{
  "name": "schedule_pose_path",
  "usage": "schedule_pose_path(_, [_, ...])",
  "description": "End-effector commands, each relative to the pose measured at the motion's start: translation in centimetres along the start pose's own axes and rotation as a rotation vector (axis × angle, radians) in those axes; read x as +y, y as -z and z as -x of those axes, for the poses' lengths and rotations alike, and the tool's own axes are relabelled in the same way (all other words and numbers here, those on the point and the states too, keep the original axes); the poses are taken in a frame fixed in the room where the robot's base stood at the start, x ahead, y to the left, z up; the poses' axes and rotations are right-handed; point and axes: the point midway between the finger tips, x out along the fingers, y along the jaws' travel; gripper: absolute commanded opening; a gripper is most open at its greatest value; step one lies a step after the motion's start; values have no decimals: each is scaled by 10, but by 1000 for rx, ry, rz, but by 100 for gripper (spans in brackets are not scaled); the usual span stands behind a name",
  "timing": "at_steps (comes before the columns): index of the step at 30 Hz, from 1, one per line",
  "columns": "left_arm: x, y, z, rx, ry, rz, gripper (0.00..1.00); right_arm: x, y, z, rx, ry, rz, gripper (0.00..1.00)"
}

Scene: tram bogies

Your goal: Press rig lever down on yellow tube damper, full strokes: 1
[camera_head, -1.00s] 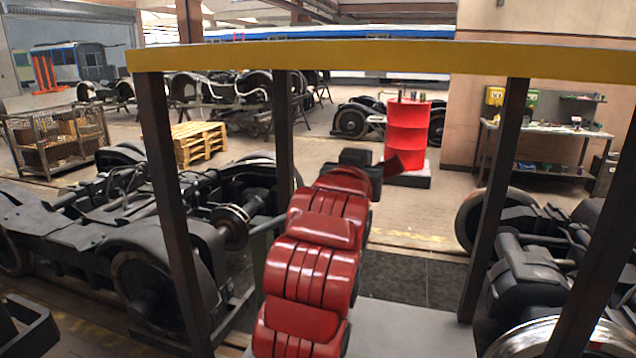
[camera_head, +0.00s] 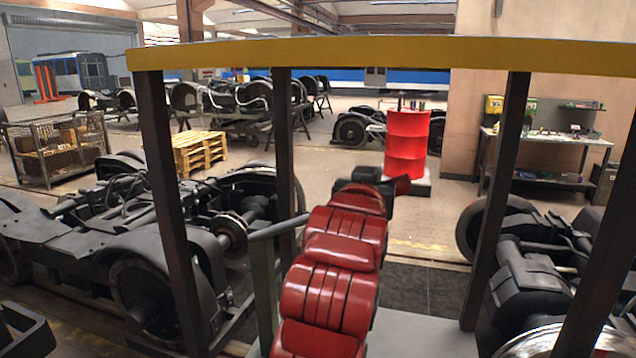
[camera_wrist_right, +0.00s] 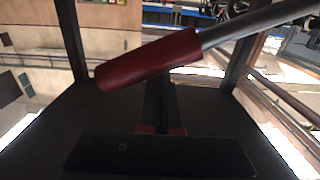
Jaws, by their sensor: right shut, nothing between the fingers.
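The rig lever is a grey bar (camera_head: 280,228) in the head view. It slopes up to the right from a green post (camera_head: 265,290) and passes behind my red right arm. Its red grip (camera_head: 403,185) shows just right of my right gripper (camera_head: 373,178). In the right wrist view the red grip (camera_wrist_right: 150,70) and grey bar (camera_wrist_right: 265,22) cross the fingers of my right gripper (camera_wrist_right: 160,88). These are shut and empty, with the grip lying across their tips; contact is hard to tell. The yellow tube damper is not visible. My left gripper is out of view.
A yellow beam (camera_head: 400,53) on dark posts (camera_head: 497,190) frames the head view. Dark bogies stand left (camera_head: 130,240) and right (camera_head: 530,270). A red drum (camera_head: 407,145), a pallet (camera_head: 200,152) and a workbench (camera_head: 545,140) stand farther back.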

Motion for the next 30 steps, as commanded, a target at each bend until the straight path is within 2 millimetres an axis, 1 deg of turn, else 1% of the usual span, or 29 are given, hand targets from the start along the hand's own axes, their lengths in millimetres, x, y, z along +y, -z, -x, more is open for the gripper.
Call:
schedule_pose_path(3, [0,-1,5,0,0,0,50,3,-7,0,0,-1,0,0])
schedule_pose_path(19, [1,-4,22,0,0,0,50,17,-29,0,2,-2,0,0])
schedule_pose_path(30, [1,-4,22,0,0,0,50,18,-31,0,1,-1,0,0])
